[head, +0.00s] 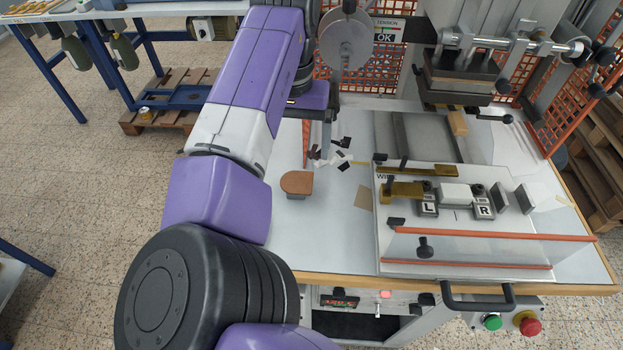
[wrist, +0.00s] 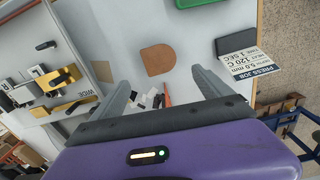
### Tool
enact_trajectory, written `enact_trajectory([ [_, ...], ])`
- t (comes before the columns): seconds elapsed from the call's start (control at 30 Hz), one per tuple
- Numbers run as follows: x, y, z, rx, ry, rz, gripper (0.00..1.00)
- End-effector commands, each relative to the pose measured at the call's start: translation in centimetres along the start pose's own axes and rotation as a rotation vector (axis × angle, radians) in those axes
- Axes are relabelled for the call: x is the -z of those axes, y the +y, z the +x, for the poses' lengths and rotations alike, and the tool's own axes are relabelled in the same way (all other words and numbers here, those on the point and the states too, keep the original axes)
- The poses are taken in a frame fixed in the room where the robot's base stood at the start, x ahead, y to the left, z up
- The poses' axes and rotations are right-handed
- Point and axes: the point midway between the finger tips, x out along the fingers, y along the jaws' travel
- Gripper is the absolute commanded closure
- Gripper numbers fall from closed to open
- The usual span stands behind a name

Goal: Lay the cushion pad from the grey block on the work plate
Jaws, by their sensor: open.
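The cushion pad (head: 297,182) is a flat tan-brown piece with one rounded end, lying on top of the small grey block (head: 297,197) left of the press base. In the wrist view the pad (wrist: 158,60) shows whole, beyond the fingertips, and hides the block. My gripper (wrist: 160,84) is open and empty, its two grey fingers spread apart and clear of the pad. In the head view one finger (head: 327,140) shows behind the pad, above the table.
Black and white scraps (head: 336,155) and an orange strip (head: 306,140) lie behind the pad. Brass-coloured stops (head: 402,190) and L and R blocks (head: 484,204) stand on the press base. The press head (head: 460,78) overhangs at the right.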

Motion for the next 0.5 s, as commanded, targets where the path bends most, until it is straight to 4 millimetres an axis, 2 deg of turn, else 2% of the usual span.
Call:
enact_trajectory([
  [0.23, -0.1, -0.1, 0.5, 0.004, -0.002, -0.065, 0.11],
  [0.5, -0.2, -0.1, 3.0, 0.003, -0.003, -0.065, 0.11],
])
